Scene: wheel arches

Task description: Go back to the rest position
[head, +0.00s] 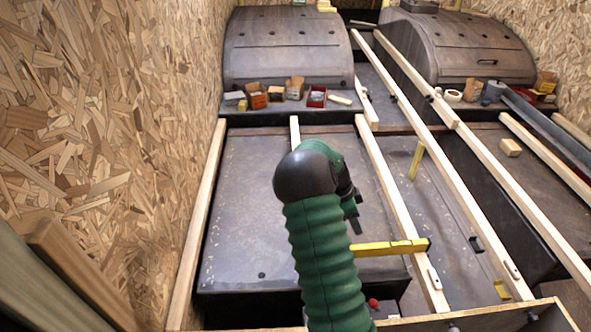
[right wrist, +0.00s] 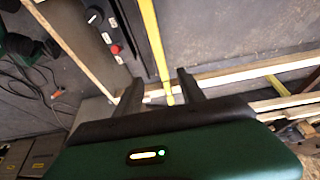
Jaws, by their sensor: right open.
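My right arm, in a green ribbed sleeve, rises from the bottom middle of the head view. Its gripper (head: 356,212) hangs above the dark bed surface (head: 245,220), left of a long pale wooden strip (head: 390,195). In the right wrist view my right gripper (right wrist: 160,88) has its two dark fingers spread apart, with nothing held between them. A yellow bar (head: 385,248) lies across near the gripper in the head view. It also shows in the right wrist view (right wrist: 151,35), running down toward the gap between the fingers. My left gripper is not in view.
Two wheel arches (head: 285,45) (head: 460,45) stand at the back. Small boxes (head: 317,96) line the ledge before the left one. A chipboard wall (head: 110,130) closes the left side. Long wooden strips (head: 500,180) run down the right. A wooden rail (head: 480,318) crosses the front.

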